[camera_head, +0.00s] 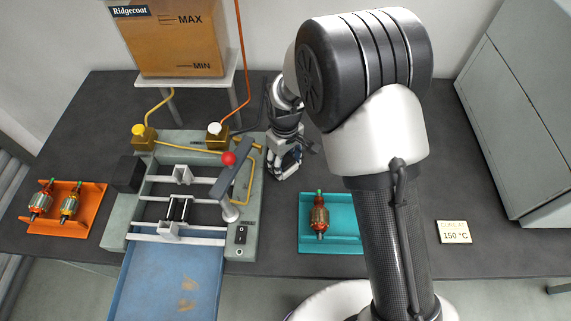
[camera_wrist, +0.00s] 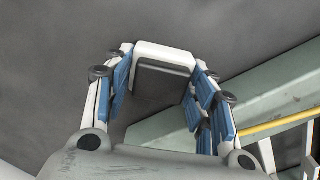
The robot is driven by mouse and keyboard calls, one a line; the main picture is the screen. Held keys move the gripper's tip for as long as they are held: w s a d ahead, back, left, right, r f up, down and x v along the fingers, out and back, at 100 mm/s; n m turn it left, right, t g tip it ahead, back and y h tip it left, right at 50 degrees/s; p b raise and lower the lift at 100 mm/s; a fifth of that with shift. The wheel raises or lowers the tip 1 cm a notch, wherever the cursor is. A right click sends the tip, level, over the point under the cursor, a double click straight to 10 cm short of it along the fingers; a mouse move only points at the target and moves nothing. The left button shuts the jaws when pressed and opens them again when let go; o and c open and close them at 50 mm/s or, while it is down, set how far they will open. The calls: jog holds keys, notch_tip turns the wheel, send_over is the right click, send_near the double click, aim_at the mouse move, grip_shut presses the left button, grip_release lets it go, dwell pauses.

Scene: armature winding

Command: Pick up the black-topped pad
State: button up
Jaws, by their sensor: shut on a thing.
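The black-topped pad (camera_wrist: 163,52), a small block with a white edge and a dark face, sits between the fingertips in the wrist view. My gripper (camera_wrist: 162,72) is shut on it, with blue-padded fingers along its left and right sides. In the head view my gripper (camera_head: 284,168) points down just right of the grey-green machine. The pad cannot be made out there. Whether it touches the table is unclear.
The machine (camera_head: 120,217) with its red-knobbed lever (camera_head: 235,182) stands close left of my gripper. A teal tray (camera_head: 345,243) holds an armature (camera_head: 319,217) in front. An orange tray (camera_head: 92,205) with two armatures lies far left. A brown tank (camera_head: 170,40) stands behind.

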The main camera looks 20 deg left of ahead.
aim_at(285, 160)
notch_tip(285, 160, up, 20)
jog(key=p, duration=0.5)
